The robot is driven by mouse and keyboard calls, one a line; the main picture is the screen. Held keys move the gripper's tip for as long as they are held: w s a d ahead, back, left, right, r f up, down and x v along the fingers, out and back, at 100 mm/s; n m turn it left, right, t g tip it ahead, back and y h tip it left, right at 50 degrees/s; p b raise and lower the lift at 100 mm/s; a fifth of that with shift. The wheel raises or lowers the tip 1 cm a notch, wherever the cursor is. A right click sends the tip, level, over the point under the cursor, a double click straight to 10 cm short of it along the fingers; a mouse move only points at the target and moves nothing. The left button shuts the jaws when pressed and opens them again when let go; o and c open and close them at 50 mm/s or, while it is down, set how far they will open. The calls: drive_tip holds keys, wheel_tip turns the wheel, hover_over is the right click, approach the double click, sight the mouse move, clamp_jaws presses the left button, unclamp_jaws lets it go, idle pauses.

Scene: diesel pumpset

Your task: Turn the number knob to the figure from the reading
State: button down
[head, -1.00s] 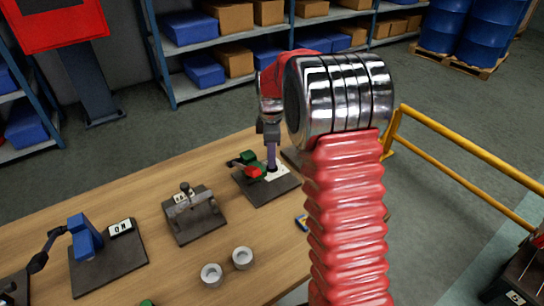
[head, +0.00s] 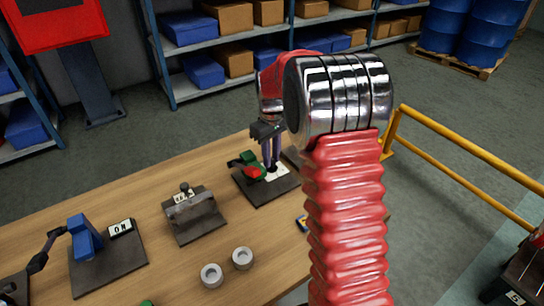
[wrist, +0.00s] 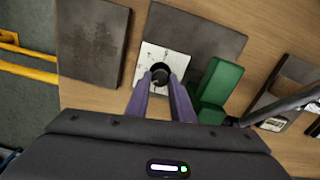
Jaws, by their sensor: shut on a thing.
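The number knob (wrist: 160,72) is a small black round knob on a white dial plate (wrist: 150,62) with small dark marks that I cannot read. In the head view the dial plate (head: 282,172) sits on a dark base plate on the table, and the knob is mostly hidden by the fingers. My gripper (wrist: 162,80) points down with its two purple fingers on either side of the knob, shut on it. It also shows in the head view (head: 271,166). No figure of a reading is legible.
A green block (wrist: 218,84) stands close beside the fingers. A yellow rail (head: 465,155) stands to the right.

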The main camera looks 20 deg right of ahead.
drive_tip(key=m, duration=0.4)
drive_tip(key=shift+w+r+m, duration=0.1)
drive_tip(key=shift+m, duration=0.2)
drive_tip(key=m, duration=0.3)
drive_tip(key=shift+d+m, duration=0.1)
drive_tip(key=shift+m, duration=0.2)
drive_tip(key=m, duration=0.3)
drive_tip(key=shift+m, duration=2.2)
drive_tip(key=c, duration=1.5)
unclamp_jaws()
drive_tip(key=shift+c, duration=0.2)
